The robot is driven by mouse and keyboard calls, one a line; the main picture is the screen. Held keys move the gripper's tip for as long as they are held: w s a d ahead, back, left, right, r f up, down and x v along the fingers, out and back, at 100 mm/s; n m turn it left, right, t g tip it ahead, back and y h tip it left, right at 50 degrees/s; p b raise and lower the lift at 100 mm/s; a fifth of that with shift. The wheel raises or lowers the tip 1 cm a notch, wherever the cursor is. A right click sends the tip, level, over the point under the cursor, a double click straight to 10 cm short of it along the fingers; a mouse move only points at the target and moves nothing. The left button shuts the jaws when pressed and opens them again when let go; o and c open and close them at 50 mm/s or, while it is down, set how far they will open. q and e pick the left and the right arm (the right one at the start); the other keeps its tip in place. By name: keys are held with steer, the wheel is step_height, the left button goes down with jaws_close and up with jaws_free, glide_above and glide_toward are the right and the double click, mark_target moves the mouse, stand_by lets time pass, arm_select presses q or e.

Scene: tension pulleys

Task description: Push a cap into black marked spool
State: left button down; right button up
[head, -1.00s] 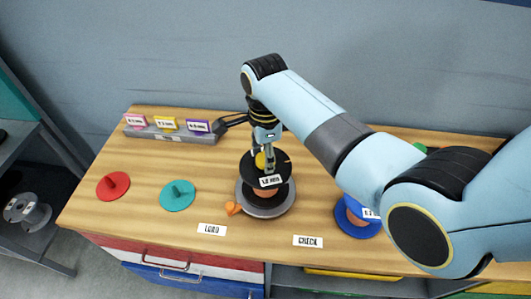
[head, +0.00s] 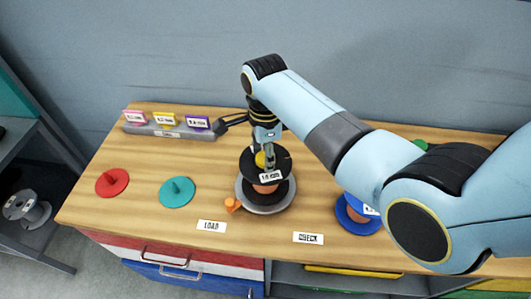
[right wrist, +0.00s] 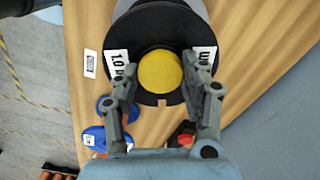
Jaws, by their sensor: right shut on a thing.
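The black spool (head: 281,155) with a white label (head: 271,177) sits above a grey round base (head: 246,200), with its copper-coloured core (head: 265,188) partly visible. My right gripper (head: 265,162) points down at the top of the spool. It is shut on a yellow cap, which shows in the head view (head: 260,159) and between the fingers in the right wrist view (right wrist: 160,71). The cap is over the middle of the black top flange (right wrist: 158,35). I cannot tell how deep it sits. My left gripper is not in view.
A blue spool (head: 350,220) stands right. A grey rack (head: 150,130) holds coloured tags at the back left. A small orange part (head: 232,205) touches the base.

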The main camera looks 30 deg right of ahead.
steer(key=o, duration=1)
steer(key=shift+f, duration=0.1)
step_height(320, 180, up, 2)
steer(key=shift+p, duration=0.75)
steer(key=shift+r, duration=0.85)
steer(key=shift+c, duration=0.5)
jaws_close()
steer(key=shift+f+b, duration=0.75)
steer(key=shift+f, duration=0.4)
